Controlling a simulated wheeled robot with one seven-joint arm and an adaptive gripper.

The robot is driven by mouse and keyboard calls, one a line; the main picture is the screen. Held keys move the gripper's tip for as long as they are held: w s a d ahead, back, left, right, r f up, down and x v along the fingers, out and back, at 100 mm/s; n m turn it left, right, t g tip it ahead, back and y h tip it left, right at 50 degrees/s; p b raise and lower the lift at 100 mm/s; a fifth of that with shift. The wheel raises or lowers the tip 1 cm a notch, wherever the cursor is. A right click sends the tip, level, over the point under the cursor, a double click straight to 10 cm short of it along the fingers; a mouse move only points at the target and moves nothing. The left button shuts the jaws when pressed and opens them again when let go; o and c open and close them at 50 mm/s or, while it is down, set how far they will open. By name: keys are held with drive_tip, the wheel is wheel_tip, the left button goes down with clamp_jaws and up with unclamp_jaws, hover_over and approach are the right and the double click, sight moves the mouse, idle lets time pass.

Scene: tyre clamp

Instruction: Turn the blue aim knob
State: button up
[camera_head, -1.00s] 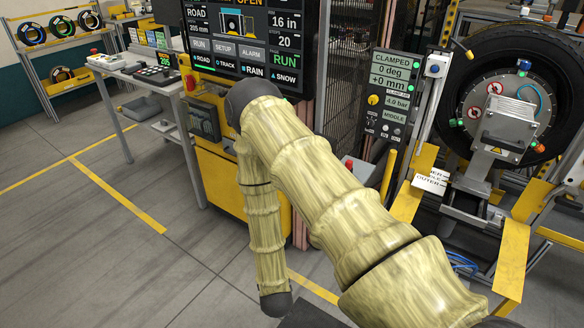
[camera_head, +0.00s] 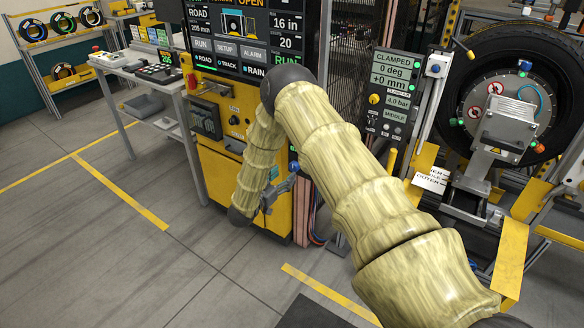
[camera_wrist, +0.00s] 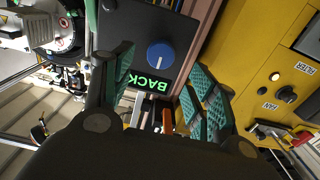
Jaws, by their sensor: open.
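In the wrist view, a round blue knob (camera_wrist: 160,55) with a light pointer line sits on a dark panel (camera_wrist: 183,32). A green label reading BACK, upside down, is beside it. My gripper (camera_wrist: 164,80) is open, its teal-padded fingers apart on either side of the knob's line, and nothing is between them. The knob appears beyond the fingertips; I see no contact. In the head view, my gripper (camera_head: 274,192) is low beside the yellow cabinet, partly hidden by my arm.
The yellow cabinet (camera_head: 220,170) stands close by; its FAN knob (camera_wrist: 287,94) shows in the wrist view. A clamp display (camera_head: 394,80) reads CLAMPED, 0 deg, +0 mm, MIDDLE. A tyre (camera_head: 470,60) stands at right. Open floor (camera_head: 90,250) lies at left.

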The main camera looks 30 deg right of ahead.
sight(293, 167)
drive_tip(key=p+x, duration=0.1)
drive_tip(key=x, duration=0.5)
drive_tip(key=shift+w+d, duration=0.1)
drive_tip(key=shift+d, duration=0.1)
drive_tip(key=c, duration=1)
